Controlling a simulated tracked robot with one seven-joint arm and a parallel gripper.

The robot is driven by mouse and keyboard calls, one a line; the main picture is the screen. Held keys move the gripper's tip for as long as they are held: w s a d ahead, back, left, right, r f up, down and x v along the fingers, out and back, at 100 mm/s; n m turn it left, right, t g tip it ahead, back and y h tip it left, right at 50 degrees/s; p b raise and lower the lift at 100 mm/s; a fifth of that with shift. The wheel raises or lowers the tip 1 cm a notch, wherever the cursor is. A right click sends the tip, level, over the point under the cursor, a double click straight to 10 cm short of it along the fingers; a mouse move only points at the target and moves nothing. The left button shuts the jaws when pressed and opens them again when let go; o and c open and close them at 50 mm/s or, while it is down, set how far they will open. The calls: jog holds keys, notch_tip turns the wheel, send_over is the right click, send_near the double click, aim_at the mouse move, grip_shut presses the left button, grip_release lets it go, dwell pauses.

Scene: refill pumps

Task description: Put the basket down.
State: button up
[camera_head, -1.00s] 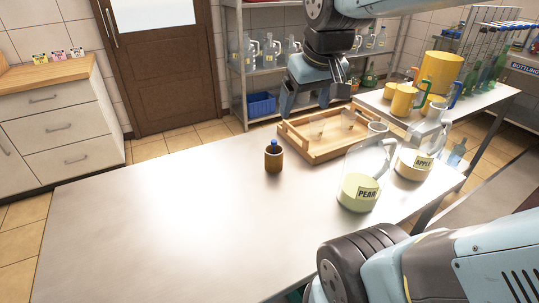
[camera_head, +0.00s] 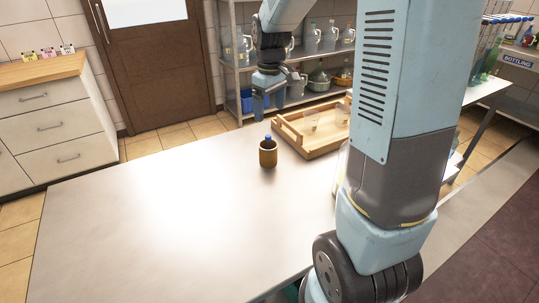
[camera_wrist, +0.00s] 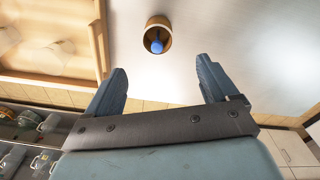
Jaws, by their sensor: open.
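My gripper (camera_head: 278,97) is open and hangs above the far edge of the steel table. In the wrist view its two fingers (camera_wrist: 162,72) are spread with nothing between them, so I see no basket held. A small brown cup (camera_head: 268,157) with a blue-topped item in it stands upright on the table; it also shows in the wrist view (camera_wrist: 152,27), beyond the fingertips and apart from them. Which thing is the task's basket I cannot tell.
A wooden tray (camera_head: 291,132) with clear glasses lies on the table beside the cup. My arm hides the table's right side. The steel table (camera_head: 130,215) is clear at left and front. A rack (camera_head: 228,68) with jugs stands behind.

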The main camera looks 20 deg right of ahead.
jog(key=shift+w+f+n, duration=0.3)
jog(key=shift+w+f, duration=0.5)
jog(key=shift+f, duration=0.2)
jog(key=shift+w+f+g, duration=0.2)
jog(key=shift+f+g, duration=0.1)
jog(key=shift+f, duration=0.25)
notch_tip(320, 180, down, 13)
jog(key=shift+f, duration=0.2)
jog(key=shift+c, duration=0.2)
jog(key=shift+r, duration=0.1)
jog(key=c, duration=1.1)
